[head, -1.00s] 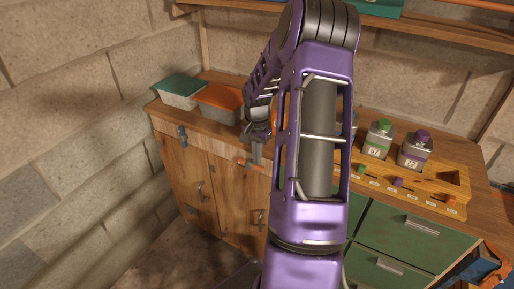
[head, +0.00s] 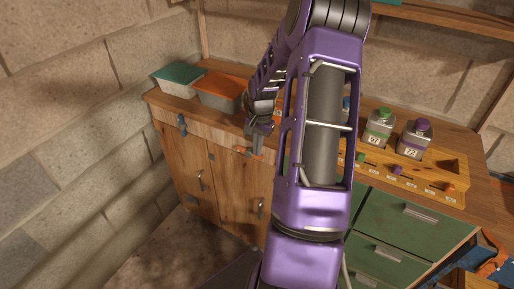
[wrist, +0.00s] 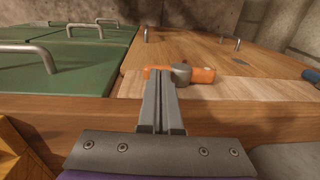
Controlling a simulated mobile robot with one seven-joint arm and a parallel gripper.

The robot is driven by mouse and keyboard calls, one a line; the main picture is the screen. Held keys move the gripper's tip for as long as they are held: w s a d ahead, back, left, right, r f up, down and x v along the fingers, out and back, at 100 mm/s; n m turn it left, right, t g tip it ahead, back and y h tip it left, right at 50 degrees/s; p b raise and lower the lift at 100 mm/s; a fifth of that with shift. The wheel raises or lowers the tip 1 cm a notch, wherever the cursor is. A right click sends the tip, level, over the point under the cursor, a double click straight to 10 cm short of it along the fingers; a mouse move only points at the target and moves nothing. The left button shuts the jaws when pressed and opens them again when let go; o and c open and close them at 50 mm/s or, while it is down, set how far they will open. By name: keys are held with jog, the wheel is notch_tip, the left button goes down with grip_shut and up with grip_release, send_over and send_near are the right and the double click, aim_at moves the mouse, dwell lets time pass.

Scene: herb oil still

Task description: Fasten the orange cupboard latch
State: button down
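The orange latch (wrist: 201,76) lies across the light wooden rail above the cupboard door in the wrist view. It has a grey round pivot (wrist: 181,73), and a thin orange end shows left of my fingertips. In the head view the latch (head: 243,150) is at the front under the counter edge. My gripper (wrist: 160,80) has its two grey fingers side by side with nothing seen between them. Its tips overlap the latch's thin end, just left of the pivot; I cannot tell whether they touch. In the head view my gripper (head: 258,146) is beside the latch.
A blue latch (head: 182,125) is on the cupboard's left side. Wooden doors (head: 190,175) have metal handles. Green drawers (head: 400,220) stand at the right. Teal and orange-topped bins (head: 222,91) and several bottles in a wooden rack (head: 440,178) stand on the counter.

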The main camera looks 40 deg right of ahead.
aim_at(263, 157)
jog(key=shift+s+f+t, duration=0.1)
jog(key=shift+s+t, duration=0.05)
jog(key=shift+t, duration=0.15)
jog(key=shift+s+d+f, duration=0.2)
jog(key=shift+s+f, duration=0.2)
jog(key=shift+f, duration=0.2)
jog(key=shift+s+d+f+b, duration=0.1)
jog(key=shift+s+f+b, duration=0.05)
jog(key=shift+f+b, duration=0.3)
jog(key=shift+s+d+f+b, duration=0.1)
jog(key=shift+s+f+b, duration=0.1)
jog(key=shift+f, duration=0.5)
